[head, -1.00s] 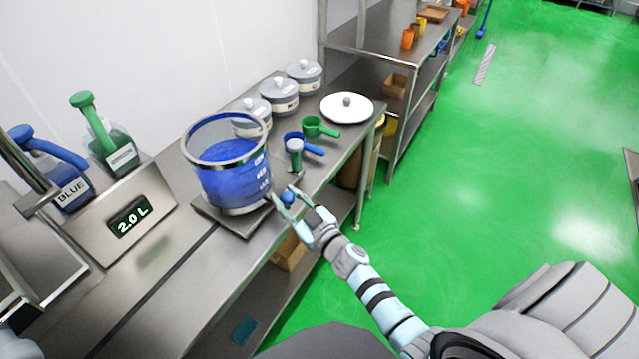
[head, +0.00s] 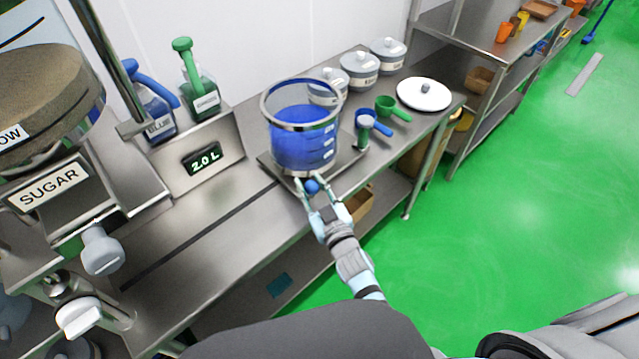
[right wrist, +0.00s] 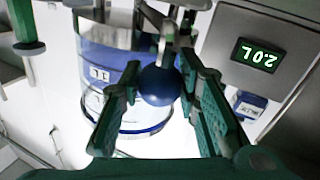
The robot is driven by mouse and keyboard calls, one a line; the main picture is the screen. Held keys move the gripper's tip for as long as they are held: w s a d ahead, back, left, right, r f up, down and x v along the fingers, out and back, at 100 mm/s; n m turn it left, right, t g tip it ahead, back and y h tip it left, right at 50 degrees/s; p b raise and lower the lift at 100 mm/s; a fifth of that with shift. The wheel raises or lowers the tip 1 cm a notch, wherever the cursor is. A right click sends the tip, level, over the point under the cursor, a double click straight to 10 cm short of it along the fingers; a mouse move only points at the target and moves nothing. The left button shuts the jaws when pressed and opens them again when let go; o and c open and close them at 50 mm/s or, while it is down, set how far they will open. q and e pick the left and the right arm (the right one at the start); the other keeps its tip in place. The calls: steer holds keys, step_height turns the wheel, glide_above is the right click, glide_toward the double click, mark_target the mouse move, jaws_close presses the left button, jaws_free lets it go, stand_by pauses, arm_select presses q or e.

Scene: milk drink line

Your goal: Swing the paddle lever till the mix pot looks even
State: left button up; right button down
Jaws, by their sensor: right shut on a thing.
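The mix pot (head: 301,145) is a clear vessel with a metal rim, filled with blue liquid that looks one even blue through the wall. It stands on a metal plate beside the 2.0 L display (head: 203,159). The paddle lever's blue ball knob (head: 312,186) sits low at the pot's front. My right gripper (head: 314,187) is shut on this knob. In the right wrist view the knob (right wrist: 159,86) lies between the fingers, with the pot (right wrist: 120,75) behind it. The paddle inside the pot cannot be made out. My left gripper is not in view.
Blue (head: 154,108) and green (head: 198,85) bottles stand behind the display. A blue scoop (head: 366,126), a green scoop (head: 391,108), a white lid (head: 424,93) and lidded canisters (head: 358,70) lie right of the pot. A sugar dispenser (head: 52,187) stands at left. The front bench (head: 190,240) is clear.

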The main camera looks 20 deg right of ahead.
steer(key=shift+a, duration=0.2)
steer(key=c, duration=1.2)
jaws_free()
